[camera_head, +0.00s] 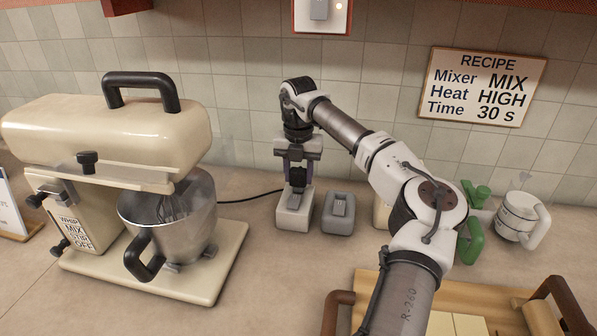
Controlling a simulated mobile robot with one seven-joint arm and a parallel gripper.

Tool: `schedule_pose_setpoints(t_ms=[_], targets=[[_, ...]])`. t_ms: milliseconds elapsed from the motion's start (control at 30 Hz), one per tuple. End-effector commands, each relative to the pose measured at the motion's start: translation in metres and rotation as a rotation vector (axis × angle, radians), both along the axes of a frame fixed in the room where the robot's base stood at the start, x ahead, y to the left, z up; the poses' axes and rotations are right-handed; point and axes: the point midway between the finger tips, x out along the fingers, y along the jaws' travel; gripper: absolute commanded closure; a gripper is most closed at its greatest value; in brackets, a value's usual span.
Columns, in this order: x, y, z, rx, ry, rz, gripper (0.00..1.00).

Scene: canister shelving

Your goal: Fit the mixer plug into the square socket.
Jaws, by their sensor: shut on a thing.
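My gripper (297,184) points straight down over a light grey socket block (293,218) on the counter. It is shut on the mixer plug (298,178), a small dark piece mostly hidden between the fingers. The plug's black cord (250,198) runs left along the counter towards the mixer (105,135). The plug is at or just over the block's top; I cannot tell whether it is inside the opening. A darker grey socket block (339,213) stands just right, with a small slotted opening on top. The opening shape of the block under my gripper is hidden.
A cream block (382,214) is partly behind my arm. A white mug (520,217) and a green-handled object (472,238) stand at right. A wooden tray (375,285) with dark handles is at front right. The steel mixing bowl (170,215) is left.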

Motion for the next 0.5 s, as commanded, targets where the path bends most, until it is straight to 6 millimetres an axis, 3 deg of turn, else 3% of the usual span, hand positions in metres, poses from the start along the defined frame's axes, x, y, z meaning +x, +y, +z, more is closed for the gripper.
schedule_pose_setpoints(t_ms=[500], targets=[[0.0,0.0,-0.014,0.0,0.0,0.0,0.83]])
